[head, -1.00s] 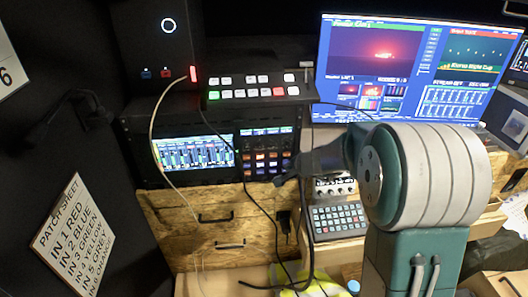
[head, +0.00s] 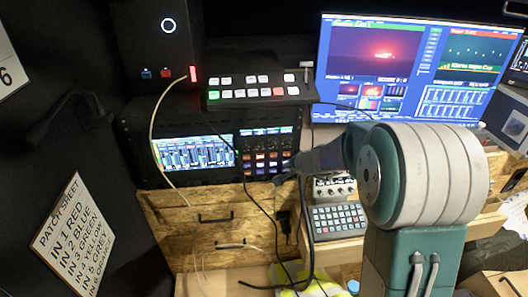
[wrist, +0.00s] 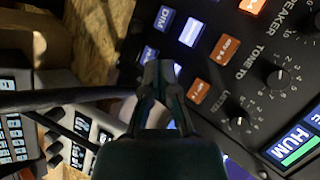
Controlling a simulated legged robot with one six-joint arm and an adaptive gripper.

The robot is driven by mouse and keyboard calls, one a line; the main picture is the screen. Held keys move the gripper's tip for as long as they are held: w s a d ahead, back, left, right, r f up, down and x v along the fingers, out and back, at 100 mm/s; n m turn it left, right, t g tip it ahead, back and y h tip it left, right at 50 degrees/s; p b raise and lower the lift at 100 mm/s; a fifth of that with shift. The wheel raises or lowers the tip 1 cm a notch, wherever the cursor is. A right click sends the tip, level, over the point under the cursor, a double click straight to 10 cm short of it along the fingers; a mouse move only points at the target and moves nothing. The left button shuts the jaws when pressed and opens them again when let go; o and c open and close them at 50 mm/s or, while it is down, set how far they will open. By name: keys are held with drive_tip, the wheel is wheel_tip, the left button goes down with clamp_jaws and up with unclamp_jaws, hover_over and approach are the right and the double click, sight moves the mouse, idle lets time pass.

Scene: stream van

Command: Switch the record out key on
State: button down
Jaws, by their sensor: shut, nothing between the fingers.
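The dark key panel (head: 266,152) in the head view carries rows of small orange keys beside a lit meter screen. The wrist view shows it close and turned: orange keys (wrist: 224,50) near the words "TONE TO", a brightly lit key (wrist: 191,32), a blue "DIM" key (wrist: 164,20) and round knobs (wrist: 278,77). The key lettering is too small to tell which is the record out key. My gripper (wrist: 160,70) is shut and empty, its tips over the panel near the lit key. In the head view my gripper (head: 281,181) is by the panel's lower right corner.
A switcher (head: 255,92) with white, red and green keys stands above the panel. A keypad (head: 338,218) sits to the lower right. Dark cables (head: 262,208) hang in front of the wooden drawers (head: 205,230). A large monitor (head: 415,70) stands at the back right.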

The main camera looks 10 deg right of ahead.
drive_tip(key=shift+s, duration=0.6)
drive_tip(key=shift+s, duration=3)
